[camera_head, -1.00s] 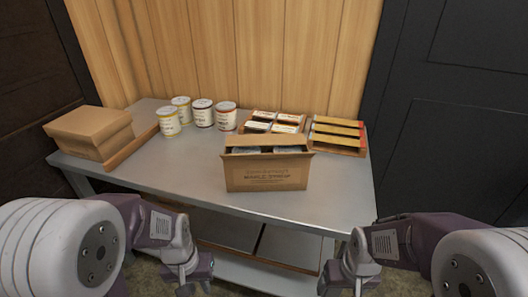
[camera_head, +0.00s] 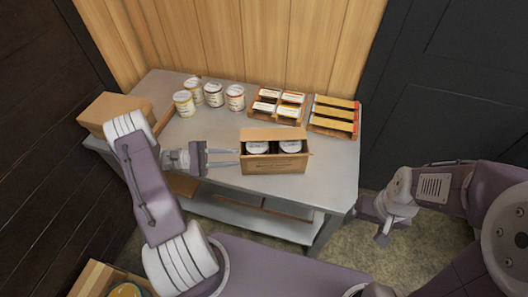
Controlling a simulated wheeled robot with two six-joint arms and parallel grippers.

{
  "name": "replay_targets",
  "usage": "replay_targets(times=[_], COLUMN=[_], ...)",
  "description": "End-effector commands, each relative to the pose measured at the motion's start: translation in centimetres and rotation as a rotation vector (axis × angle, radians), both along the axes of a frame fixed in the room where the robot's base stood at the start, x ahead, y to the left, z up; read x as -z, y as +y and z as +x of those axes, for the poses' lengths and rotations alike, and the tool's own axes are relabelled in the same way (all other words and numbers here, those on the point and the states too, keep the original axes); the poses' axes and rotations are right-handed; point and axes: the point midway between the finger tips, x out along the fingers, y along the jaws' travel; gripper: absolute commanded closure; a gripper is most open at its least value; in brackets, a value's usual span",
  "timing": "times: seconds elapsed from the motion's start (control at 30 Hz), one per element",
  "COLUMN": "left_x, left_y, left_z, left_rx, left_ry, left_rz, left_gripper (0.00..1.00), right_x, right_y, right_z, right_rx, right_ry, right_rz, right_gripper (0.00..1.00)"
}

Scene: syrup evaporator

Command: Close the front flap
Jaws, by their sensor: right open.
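The cardboard box (camera_head: 274,167) stands on the table near its front edge, with two white-lidded cans (camera_head: 290,146) inside. Its top is open and its back flap (camera_head: 273,134) stands up behind the cans. I cannot clearly tell the front flap from the front wall. My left gripper (camera_head: 238,158) is at the box's left side, its two long fingers apart and pointing right at it. I cannot tell whether they touch the box. Nothing shows between them. My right gripper (camera_head: 372,224) is open and empty, off the table's front right corner.
Several cans (camera_head: 213,95) stand at the back left. Two wooden trays of packets, a left one (camera_head: 277,107) and a right one (camera_head: 334,117), sit behind the box. A closed carton (camera_head: 105,110) is at the far left. The tabletop (camera_head: 330,175) right of the box is clear.

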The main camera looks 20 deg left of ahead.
Motion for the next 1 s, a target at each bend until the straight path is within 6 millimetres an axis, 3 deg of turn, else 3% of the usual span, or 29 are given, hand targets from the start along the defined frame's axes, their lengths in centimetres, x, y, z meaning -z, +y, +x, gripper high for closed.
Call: replay_targets(times=[0.43,0.8,0.83,0.9,1.0], left_x=[-0.2,0.1,0.1,0.1,0.1], left_y=[-7.4,-8.6,-8.6,-8.6,-8.6], left_z=[2.4,2.8,2.8,2.8,2.8], left_rx=[0.005,0.002,0.002,0.002,0.002], left_ry=[0.004,0.003,0.003,0.003,0.003], left_rz=[0.000,0.002,0.002,0.002,0.001], left_gripper=[0.75,0.75,0.77,0.97,1.00], right_x=[-2.7,-2.8,-2.8,-2.8,-2.8], right_y=[0.0,0.0,0.0,0.0,0.0], right_z=[0.0,0.0,0.0,0.0,0.0], right_rx=[0.000,0.000,0.000,0.000,0.000], right_ry=[-0.001,-0.001,-0.001,-0.001,-0.001], right_rz=[0.000,0.000,0.000,0.000,0.000], right_gripper=[0.24,0.24,0.24,0.24,0.24])
